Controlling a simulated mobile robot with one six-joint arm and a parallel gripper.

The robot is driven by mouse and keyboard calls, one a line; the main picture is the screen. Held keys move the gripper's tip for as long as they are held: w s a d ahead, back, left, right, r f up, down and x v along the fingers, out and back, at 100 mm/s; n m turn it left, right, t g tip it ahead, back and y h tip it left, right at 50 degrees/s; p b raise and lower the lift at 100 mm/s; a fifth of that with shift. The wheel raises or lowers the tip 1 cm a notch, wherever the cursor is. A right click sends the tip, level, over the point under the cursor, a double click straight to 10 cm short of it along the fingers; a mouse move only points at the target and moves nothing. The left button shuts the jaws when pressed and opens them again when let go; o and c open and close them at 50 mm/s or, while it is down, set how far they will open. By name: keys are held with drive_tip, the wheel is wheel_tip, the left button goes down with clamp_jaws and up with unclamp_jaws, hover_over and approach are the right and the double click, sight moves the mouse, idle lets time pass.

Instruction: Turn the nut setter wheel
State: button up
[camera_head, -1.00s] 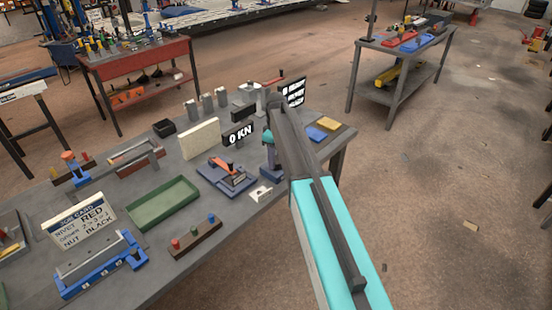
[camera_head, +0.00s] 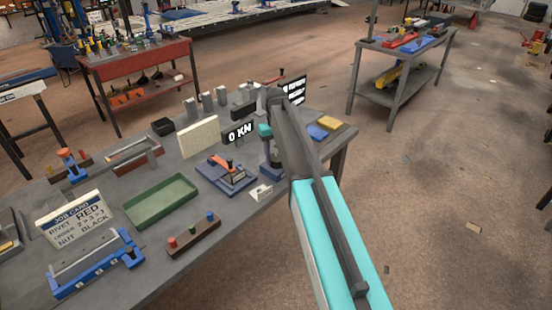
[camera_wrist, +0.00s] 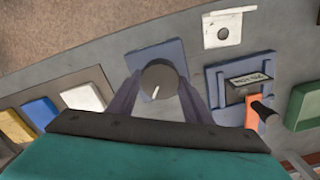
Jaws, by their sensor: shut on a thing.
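The nut setter wheel (camera_wrist: 160,80) is a dark round knob with a white pointer line. It stands on a blue base plate (camera_wrist: 152,54) in the wrist view. My gripper (camera_wrist: 158,88) has one finger on each side of the wheel and is shut on it. The pointer line points down and slightly left in that view. In the head view my arm hides the wheel, and only parts of the setter (camera_head: 265,131) show beside the arm.
A blue fixture with an orange lever (camera_head: 228,172) stands left of the setter, with a white bracket (camera_head: 260,192) near the bench edge. A "0 KN" display (camera_head: 238,134) stands behind. Yellow (camera_head: 330,122) and blue blocks (camera_head: 316,132) lie to the right.

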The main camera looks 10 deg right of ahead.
drive_tip(key=m+b, duration=0.1)
drive_tip(key=m, duration=0.3)
drive_tip(key=m+b, duration=0.1)
drive_tip(key=m, duration=0.7)
drive_tip(key=shift+b, duration=0.35)
drive_tip(key=m, duration=0.4)
drive_tip(key=shift+m+b, duration=0.3)
drive_tip(key=shift+m, duration=0.1)
drive_tip(key=m, duration=0.8)
drive_tip(key=shift+m+b, duration=0.35)
drive_tip(key=shift+m, duration=0.05)
drive_tip(key=m, duration=0.4)
drive_tip(key=shift+m, duration=2.1)
